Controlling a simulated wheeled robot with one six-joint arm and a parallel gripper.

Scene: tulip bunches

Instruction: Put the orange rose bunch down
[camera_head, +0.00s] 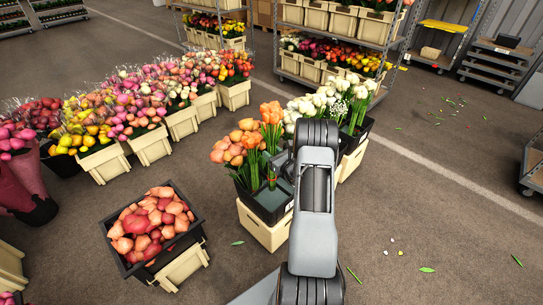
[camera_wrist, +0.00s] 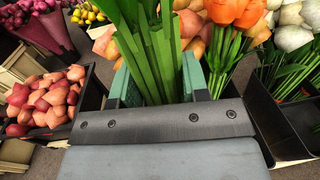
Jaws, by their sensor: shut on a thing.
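My gripper (camera_wrist: 160,84) is shut on a bundle of thick green stems (camera_wrist: 150,50) in the wrist view, which I take as the orange rose bunch. Its blossoms are cut off by the top edge there. In the head view, my arm hides most of the gripper, beside a black bucket (camera_head: 270,213) on a cream crate (camera_head: 262,232). Orange blossoms (camera_head: 271,112) and peach-orange blossoms (camera_head: 234,148) show above that bucket; I cannot tell which belong to the held stems. An orange blossom (camera_wrist: 238,10) also shows right of the jaws in the wrist view.
White flowers (camera_head: 330,100) stand behind my arm. A black crate of red-orange blooms (camera_head: 152,227) stands at lower left. Rows of flower buckets (camera_head: 150,144) and trolleys (camera_head: 335,49) stand behind. The floor (camera_head: 450,220) at right is clear except scattered leaves and petals.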

